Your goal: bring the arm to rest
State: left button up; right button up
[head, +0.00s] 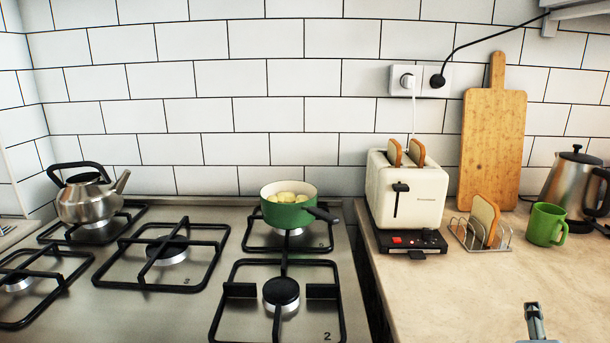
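A small part of a grey gripper, which appears to be my right one (535,322), shows at the bottom right edge, over the beige worktop (450,305). It is seen end-on and cut off by the frame, so whether its fingers are open or shut cannot be told. I see nothing held in it. My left gripper and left arm are not in view.
A gas hob (190,315) with a kettle (92,195) and a green pot (288,205) fills the left. On the worktop stand a toaster (425,195), toast rack (482,235), green mug (545,224), cutting board (492,150) and steel electric kettle (572,185). The front worktop is clear.

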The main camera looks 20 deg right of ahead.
jog(key=s+a+f+m+g+y, duration=0.1)
jog(key=s+a+m+g+y, duration=0.55)
jog(key=a+m+y, duration=0.7)
jog(key=s+d+f+n+h+b, duration=0.1)
jog(key=s+f, duration=0.1)
jog(key=f, duration=1.3)
jog(key=s+d+f+n+h+b, duration=0.1)
jog(key=s+f+b, duration=0.1)
jog(key=f, duration=1.2)
jog(key=s+f+g+b, duration=0.1)
jog(key=s+f+b, duration=0.1)
jog(key=s+f, duration=1.6)
jog(key=shift+d+f+m, duration=0.35)
jog(key=shift+d+f, duration=0.05)
jog(key=shift+f, duration=0.1)
